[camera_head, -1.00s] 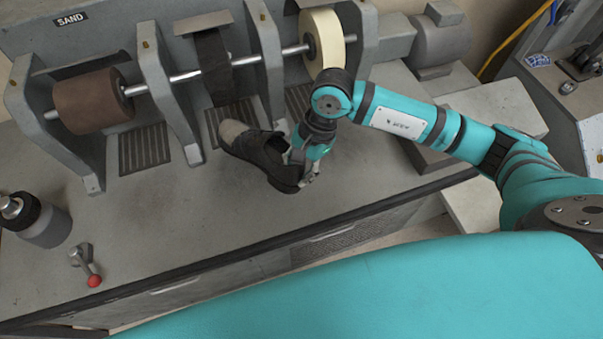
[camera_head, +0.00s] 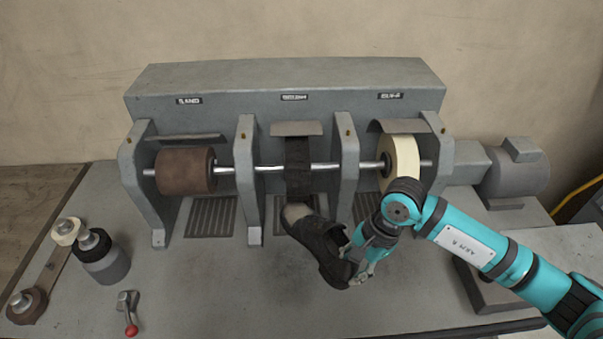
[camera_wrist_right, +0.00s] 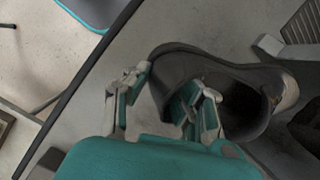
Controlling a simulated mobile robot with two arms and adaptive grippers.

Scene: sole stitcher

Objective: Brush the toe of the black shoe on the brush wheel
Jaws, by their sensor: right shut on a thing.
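The black shoe (camera_head: 322,246) has a pale grey toe (camera_head: 295,212) that points up and left toward the machine. Its toe is at the lower edge of the dark brush wheel (camera_head: 298,170), the middle wheel on the shaft; whether they touch I cannot tell. My right gripper (camera_head: 357,266) is shut on the shoe's heel end, from the right. In the right wrist view, my gripper's fingers (camera_wrist_right: 168,92) straddle the wall of the shoe (camera_wrist_right: 210,70) near its dark opening. My left gripper is in neither view.
A brown sanding wheel (camera_head: 186,170) is on the left and a cream wheel (camera_head: 402,163) on the right, near my right wrist. Grey upright brackets (camera_head: 247,180) flank the wheels.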

